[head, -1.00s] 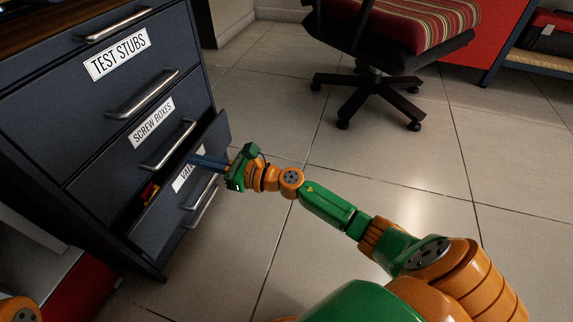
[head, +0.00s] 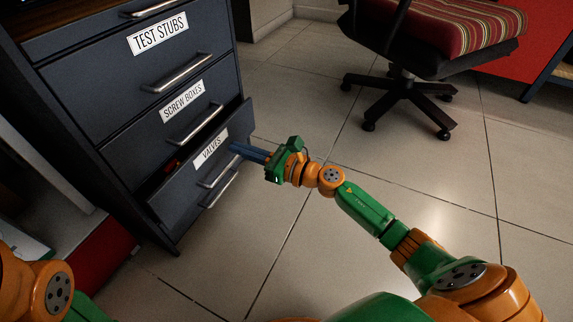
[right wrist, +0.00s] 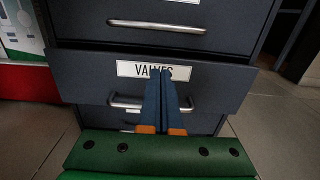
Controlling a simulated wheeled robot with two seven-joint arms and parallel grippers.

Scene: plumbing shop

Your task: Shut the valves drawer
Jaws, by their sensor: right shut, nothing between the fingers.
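The valves drawer (head: 190,181) is the dark grey drawer low in the cabinet, with a white VALVES label. It stands partly open in the head view, and a bit of red shows inside. Its front also shows in the right wrist view (right wrist: 215,90). My right gripper (head: 233,146) is shut and empty, with its blue fingers pointing at the drawer front beside the label. In the right wrist view the fingers (right wrist: 166,75) overlap the label and handle; whether the tips touch cannot be told. My left arm (head: 38,290) shows at the lower left, its gripper out of view.
The cabinet's TEST STUBS drawer (head: 100,90) and SCREW BOXES drawer (head: 140,118) above look shut. A wheeled chair (head: 405,85) with a striped seat stands at the back right. The tiled floor (head: 320,260) in front of the cabinet is clear.

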